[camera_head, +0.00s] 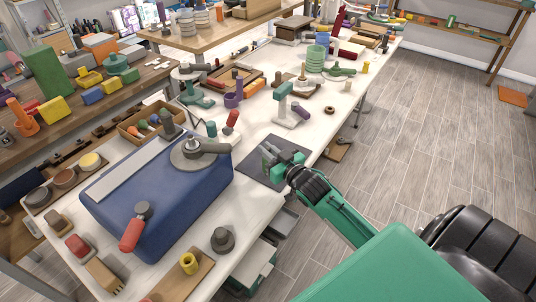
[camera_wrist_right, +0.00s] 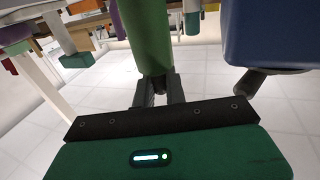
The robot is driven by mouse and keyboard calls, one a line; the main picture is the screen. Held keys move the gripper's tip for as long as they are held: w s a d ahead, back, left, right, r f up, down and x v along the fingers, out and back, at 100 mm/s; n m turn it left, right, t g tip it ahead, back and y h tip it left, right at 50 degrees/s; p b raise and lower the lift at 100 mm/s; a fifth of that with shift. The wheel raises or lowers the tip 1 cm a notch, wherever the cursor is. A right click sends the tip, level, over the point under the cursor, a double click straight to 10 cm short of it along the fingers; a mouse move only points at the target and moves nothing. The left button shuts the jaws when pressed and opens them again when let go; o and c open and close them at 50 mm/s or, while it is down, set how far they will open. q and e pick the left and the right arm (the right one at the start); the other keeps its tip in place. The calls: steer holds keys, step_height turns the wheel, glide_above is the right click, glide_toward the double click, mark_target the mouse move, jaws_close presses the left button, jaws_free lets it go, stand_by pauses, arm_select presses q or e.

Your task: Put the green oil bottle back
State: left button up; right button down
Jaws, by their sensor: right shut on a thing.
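My right gripper (camera_head: 270,155) is at the right edge of the white workbench, over a dark mat (camera_head: 254,169). In the right wrist view, the gripper (camera_wrist_right: 160,88) has its two dark fingers shut on a green cylinder, the green oil bottle (camera_wrist_right: 146,38). The bottle extends away from the fingers to the top of that view, and its far end is cut off. In the head view I cannot clearly make out the bottle at the gripper. My left gripper does not show.
A large blue box (camera_head: 165,205) with a red-handled tool stands left of the gripper and also shows in the wrist view (camera_wrist_right: 268,30). A teal stand (camera_head: 283,103) is behind the mat. Several tools crowd the bench (camera_head: 255,215). The wood floor (camera_head: 430,130) at right is free.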

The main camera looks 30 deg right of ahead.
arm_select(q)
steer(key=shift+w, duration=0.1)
arm_select(e)
steer(key=shift+f, duration=0.85)
steer(key=shift+f, duration=0.15)
steer(key=c, duration=1.4)
jaws_free()
steer(key=shift+c, duration=0.2)
steer(key=shift+s, duration=0.1)
steer(key=shift+s, duration=0.35)
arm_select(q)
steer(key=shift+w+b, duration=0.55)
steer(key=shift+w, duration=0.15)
arm_select(e)
steer(key=s+d, duration=0.1)
steer(key=s, duration=1)
